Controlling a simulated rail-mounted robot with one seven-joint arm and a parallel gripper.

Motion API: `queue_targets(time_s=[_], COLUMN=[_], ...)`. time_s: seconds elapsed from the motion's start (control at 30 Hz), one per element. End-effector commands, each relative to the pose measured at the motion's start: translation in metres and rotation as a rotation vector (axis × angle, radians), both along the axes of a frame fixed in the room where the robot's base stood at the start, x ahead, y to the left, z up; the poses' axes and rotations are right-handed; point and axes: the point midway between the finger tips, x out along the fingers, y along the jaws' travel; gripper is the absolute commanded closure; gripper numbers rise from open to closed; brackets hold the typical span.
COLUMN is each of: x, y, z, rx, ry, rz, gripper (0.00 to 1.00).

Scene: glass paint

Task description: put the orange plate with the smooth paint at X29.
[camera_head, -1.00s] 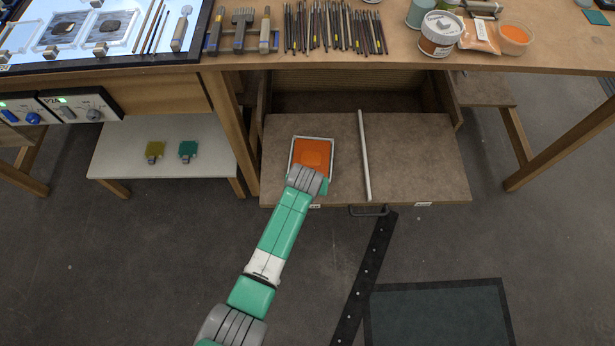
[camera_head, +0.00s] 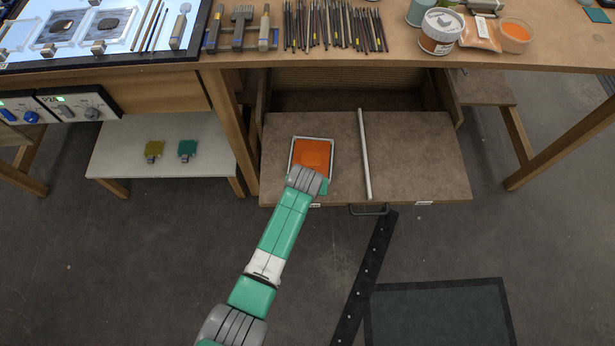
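An orange plate (camera_head: 312,152) with a pale frame lies in the left part of the pulled-out drawer (camera_head: 415,160). A slightly different orange patch shows in its middle; I cannot tell whether its paint is smooth. My gripper (camera_head: 307,180) is at the near edge of the orange plate. My own arm hides the fingers, so I cannot see whether they are open or touch the plate. Small labels, too small to read, are on the drawer's front edge. No X29 mark is readable.
A white divider bar (camera_head: 364,155) splits the drawer; its right part is empty. Brushes, jars and a light panel (camera_head: 140,52) occupy the bench above.

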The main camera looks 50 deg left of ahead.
Motion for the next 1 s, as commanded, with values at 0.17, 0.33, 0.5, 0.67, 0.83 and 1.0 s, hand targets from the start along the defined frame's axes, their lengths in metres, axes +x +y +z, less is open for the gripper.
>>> queue_targets(time_s=[0.17,0.33,0.5,0.67,0.83,1.0], x=[0.0004,0.0005,0.0004,0.0003,0.0003,0.0001], y=[0.0003,0.0003,0.0006,0.0007,0.0005,0.0004], z=[0.0001,0.0013,0.0025,0.0021,0.0020,0.0018], rx=[0.001,0.001,0.001,0.001,0.001,0.001], ry=[-0.001,-0.001,-0.001,-0.001,-0.001,-0.001], rz=[0.000,0.000,0.000,0.000,0.000,0.000], gripper=[1.00,1.00,1.00,1.00,0.65,0.51])
